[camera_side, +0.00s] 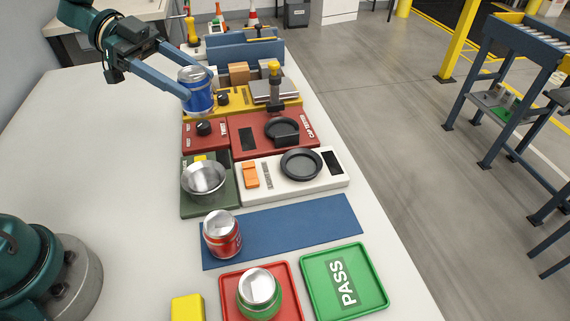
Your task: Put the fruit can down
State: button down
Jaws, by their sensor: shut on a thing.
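My gripper (188,84) reaches in from the upper left and is shut on a blue can (200,99) with a silver lid. The can is close to upright, in front of or above the left end of the yellow station (226,97); I cannot tell whether its base touches anything. A red can (222,240) stands on the blue mat (292,228). A green can (259,300) stands in the red tray (287,270). I cannot read any can's label, so which one is the fruit can is not certain.
A green PASS tray (374,278) is empty. A metal bowl (204,180) sits on a dark green base. A white scale-like unit (331,183) and a red CAP TESTER unit (304,146) stand between mat and yellow station. The right part of the mat and the table's left side are clear.

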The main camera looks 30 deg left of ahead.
jog(key=w+d+m+g, duration=0.1)
jog(key=d+m+g, duration=0.1)
jog(key=d, duration=0.5)
jog(key=m+g, duration=0.5)
send_over(336, 274)
notch_tip(336, 274, down, 9)
jog(key=shift+f+y, duration=0.3)
jog(key=shift+f, duration=1.65)
jog(key=shift+c, duration=0.6)
grip_release()
jog(key=shift+f, duration=0.1)
